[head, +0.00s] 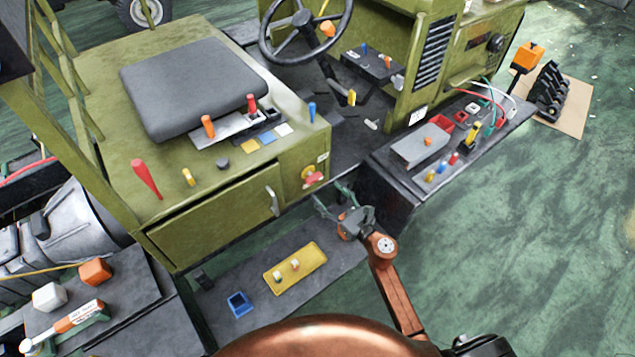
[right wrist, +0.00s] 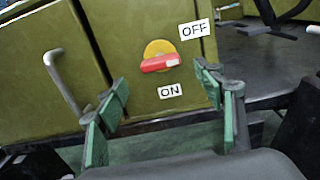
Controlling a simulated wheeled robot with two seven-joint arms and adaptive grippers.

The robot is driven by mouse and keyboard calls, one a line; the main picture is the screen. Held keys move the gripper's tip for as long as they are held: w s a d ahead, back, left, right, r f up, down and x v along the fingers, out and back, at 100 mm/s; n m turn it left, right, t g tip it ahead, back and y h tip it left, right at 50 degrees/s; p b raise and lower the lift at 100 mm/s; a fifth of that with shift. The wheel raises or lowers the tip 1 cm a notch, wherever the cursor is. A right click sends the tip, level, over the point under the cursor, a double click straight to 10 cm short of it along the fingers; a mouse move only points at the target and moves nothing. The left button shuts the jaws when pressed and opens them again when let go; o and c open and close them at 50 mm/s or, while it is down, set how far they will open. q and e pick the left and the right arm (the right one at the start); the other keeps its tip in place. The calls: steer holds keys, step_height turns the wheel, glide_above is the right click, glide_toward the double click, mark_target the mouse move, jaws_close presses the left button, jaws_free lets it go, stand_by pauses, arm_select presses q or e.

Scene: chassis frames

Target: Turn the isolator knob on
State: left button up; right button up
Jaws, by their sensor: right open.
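The isolator knob (head: 314,178) is a red bar handle on a yellow disc, on the green cabinet's front panel. In the right wrist view the knob (right wrist: 160,63) lies nearly level, its right end with a pale mark tilted slightly up. An OFF label (right wrist: 194,29) is above right and an ON label (right wrist: 170,91) is below. My right gripper (head: 333,199) is open and empty, just below and to the right of the knob in the head view. In the right wrist view its green-padded fingers (right wrist: 155,115) are spread on either side below the knob, apart from it. My left gripper is not in view.
A metal door handle (right wrist: 62,78) sticks out left of the knob. A low grey step with a yellow plate (head: 296,270) and a blue tray (head: 239,304) lies below. A dark bench with a grey box (head: 421,146) stands to the right. Green floor is clear at lower right.

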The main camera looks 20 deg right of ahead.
mark_target(317, 181)
steer(key=x, duration=0.6)
steer(key=shift+w, duration=0.2)
steer(key=shift+c, duration=0.6)
steer(key=c, duration=1)
steer(key=shift+c, duration=0.2)
